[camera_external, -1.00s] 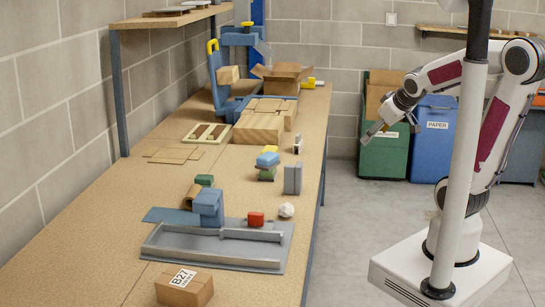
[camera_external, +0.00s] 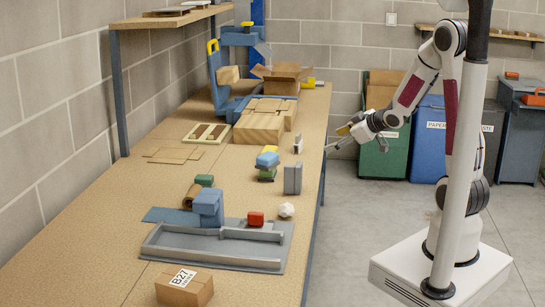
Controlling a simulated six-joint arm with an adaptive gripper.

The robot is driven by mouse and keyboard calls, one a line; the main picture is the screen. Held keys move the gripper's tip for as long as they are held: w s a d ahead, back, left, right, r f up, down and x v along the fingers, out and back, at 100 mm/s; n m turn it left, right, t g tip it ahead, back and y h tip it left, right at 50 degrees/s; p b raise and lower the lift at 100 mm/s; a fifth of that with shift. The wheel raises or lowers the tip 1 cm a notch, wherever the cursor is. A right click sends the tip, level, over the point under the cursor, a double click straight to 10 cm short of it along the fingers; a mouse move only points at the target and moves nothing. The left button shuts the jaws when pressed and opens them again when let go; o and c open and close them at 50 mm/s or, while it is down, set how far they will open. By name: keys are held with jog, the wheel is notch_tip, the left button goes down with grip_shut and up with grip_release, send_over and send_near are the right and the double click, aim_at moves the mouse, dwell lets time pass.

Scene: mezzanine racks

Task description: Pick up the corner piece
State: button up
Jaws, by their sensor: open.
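I cannot tell for certain which thing is the corner piece. Small candidates on the bench are a white faceted lump (camera_external: 286,210) near the right edge, a grey upright block (camera_external: 292,178) behind it, and a small pale and dark piece (camera_external: 298,144) farther back. My gripper (camera_external: 337,140) is open and empty. It hangs in the air just right of the bench's right edge in the picture, in front of the green bin, and appears apart from everything on the bench.
The long bench (camera_external: 100,240) holds a grey tray (camera_external: 155,238), a red block (camera_external: 256,218), a B27 carton (camera_external: 184,287), a stack of coloured blocks (camera_external: 267,165) and cardboard boxes (camera_external: 258,128). A green bin (camera_external: 384,155) and a blue bin (camera_external: 428,150) stand behind.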

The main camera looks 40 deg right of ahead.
aim_at(293, 177)
jog(key=a+f+n+y, duration=0.1)
jog(key=a+f+y, duration=0.3)
jog(key=f, duration=0.1)
jog(key=w+a+f+n+y, duration=0.1)
jog(key=a+f+y, duration=0.1)
jog(key=a, duration=0.1)
jog(key=shift+w+f+n+t+y, duration=0.1)
jog(key=shift+f+n+t+y, duration=0.2)
jog(key=shift+f+y, duration=0.1)
jog(key=shift+s+a+f+y, duration=0.25)
jog(key=shift+s+a+y, duration=0.2)
jog(key=shift+y, duration=0.1)
jog(key=shift+s+a+f+y, duration=0.2)
jog(key=shift+s+a+y, duration=0.15)
jog(key=shift+y, duration=0.2)
jog(key=shift+s+a+t+y, duration=0.2)
jog(key=shift+s+a+y, duration=0.05)
jog(key=shift+s+y, duration=0.3)
jog(key=shift+s+a+t+y, duration=0.2)
jog(key=shift+s+a+y, duration=0.05)
jog(key=shift+s+y, duration=0.25)
jog(key=shift+x, duration=1.35)
jog(key=shift+w, duration=0.1)
